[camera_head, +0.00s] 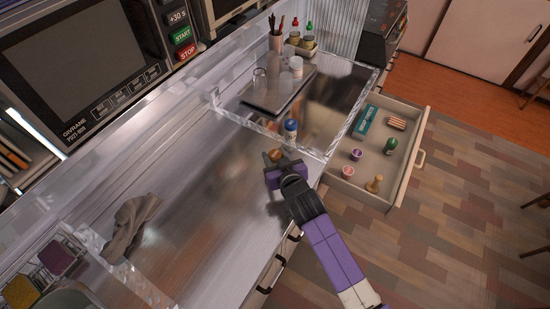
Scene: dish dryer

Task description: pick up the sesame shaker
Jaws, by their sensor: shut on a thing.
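My gripper (277,168) is shut on a small item with an orange-brown top, which I take to be the sesame shaker (275,155). It is at the right end of the steel counter, near the sink's front corner. The jaws hide most of the shaker's body. I cannot tell whether it is touching the counter or just above it. A blue-capped bottle (291,129) stands just beyond it, apart from the gripper.
The open drawer (338,190) at the right holds several small jars and boxes. A tray (258,98) with glasses and a white-lidded jar sits over the sink (335,100). A grey cloth (130,228) lies at the left. The middle counter is clear.

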